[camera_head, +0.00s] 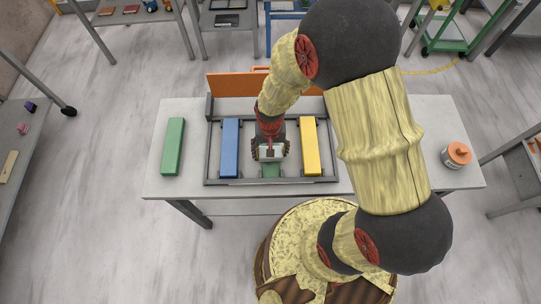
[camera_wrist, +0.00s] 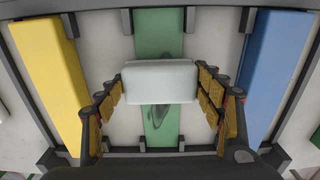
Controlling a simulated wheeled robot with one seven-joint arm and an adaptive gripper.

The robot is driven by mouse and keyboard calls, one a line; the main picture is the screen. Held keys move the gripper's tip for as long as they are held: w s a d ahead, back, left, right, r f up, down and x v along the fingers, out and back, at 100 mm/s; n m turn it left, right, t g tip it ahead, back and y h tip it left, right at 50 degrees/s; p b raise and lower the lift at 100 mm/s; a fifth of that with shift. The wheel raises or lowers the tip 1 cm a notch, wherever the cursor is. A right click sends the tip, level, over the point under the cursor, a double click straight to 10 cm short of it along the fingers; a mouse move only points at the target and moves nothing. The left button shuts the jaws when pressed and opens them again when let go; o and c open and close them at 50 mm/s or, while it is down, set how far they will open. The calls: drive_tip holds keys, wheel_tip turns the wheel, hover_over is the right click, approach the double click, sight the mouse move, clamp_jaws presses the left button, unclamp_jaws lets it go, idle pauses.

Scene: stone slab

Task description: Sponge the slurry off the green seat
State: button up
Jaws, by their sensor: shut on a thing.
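My gripper (camera_head: 270,150) is shut on a pale, whitish block, the sponge (camera_wrist: 160,82). The sponge sits between the two fingers (camera_wrist: 160,100), over the green seat (camera_wrist: 160,28). I cannot tell whether it touches the seat. The green seat is the middle strip of the frame; a small part of it (camera_head: 270,171) shows below the gripper in the head view. A dark grey smear of slurry (camera_wrist: 158,116) shows on the seat below the sponge, with another trace just above it. The sponge hides the seat's middle.
A blue bar (camera_head: 230,148) and a yellow bar (camera_head: 310,146) lie in the dark frame (camera_head: 207,160) on either side. A loose green bar (camera_head: 173,146) lies left of the frame. An orange-lidded jar (camera_head: 456,156) stands at the table's right. An orange panel (camera_head: 232,85) rises behind.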

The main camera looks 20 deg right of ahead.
drive_tip(key=shift+w+d+f+b, duration=0.15)
drive_tip(key=shift+w+d+b, duration=0.3)
drive_tip(key=shift+w, duration=1.25)
drive_tip(key=shift+w+d+f+b, duration=0.15)
drive_tip(key=shift+w+d, duration=0.5)
drive_tip(key=shift+w, duration=1.05)
drive_tip(key=shift+w+d+f+b, duration=0.15)
drive_tip(key=shift+w+d+b, duration=0.3)
drive_tip(key=shift+w, duration=1.25)
drive_tip(key=shift+w+d+r, duration=0.15)
drive_tip(key=shift+w+d, duration=0.05)
drive_tip(key=shift+w, duration=0.25)
drive_tip(key=shift+c, duration=0.5)
drive_tip(key=shift+w+r+p, duration=0.2)
drive_tip(key=shift+r+p, duration=0.3)
drive_tip(key=shift+w+d+r+p, duration=0.1)
drive_tip(key=shift+r+p, duration=0.45)
drive_tip(key=shift+r, duration=0.4)
drive_tip(key=shift+c, duration=0.5)
drive_tip(key=shift+s+r+p, duration=0.2)
drive_tip(key=shift+r+p, duration=0.35)
drive_tip(key=shift+r, duration=0.2)
drive_tip(key=shift+s+r+p, duration=0.15)
drive_tip(key=shift+r+p, duration=0.4)
drive_tip(key=shift+r, duration=0.15)
drive_tip(key=shift+c, duration=0.2)
drive_tip(key=shift+r+p, duration=1)
drive_tip(key=shift+r, duration=0.5)
